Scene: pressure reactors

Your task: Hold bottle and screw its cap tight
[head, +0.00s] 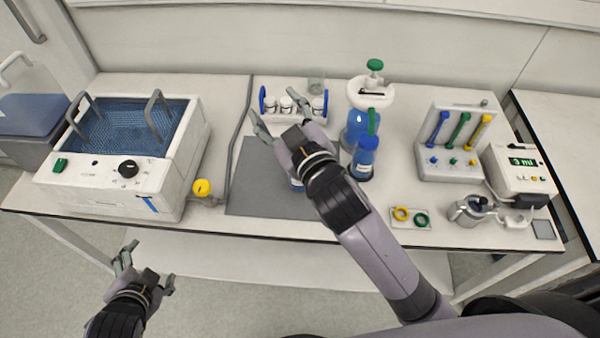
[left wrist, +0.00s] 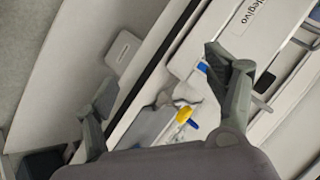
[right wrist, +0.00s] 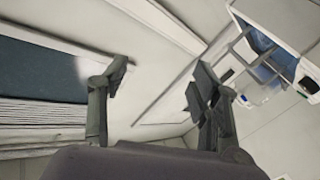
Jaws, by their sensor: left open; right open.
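A bottle with a blue and white side (head: 297,184) stands on the grey mat (head: 256,188), mostly hidden behind my right gripper and wrist; its cap is not visible. My right gripper (head: 277,112) is open and empty above the mat. It is also open in the right wrist view (right wrist: 158,85). My left gripper (head: 148,267) is open and empty, in front of and below the table's front edge. It is open in the left wrist view (left wrist: 160,85).
A water bath (head: 120,165) stands at the left, with a yellow knob (head: 202,187) beside it. A tool stand (head: 460,150), a display box (head: 522,175), a ring plate (head: 411,218) and a metal cup (head: 470,210) are at the right.

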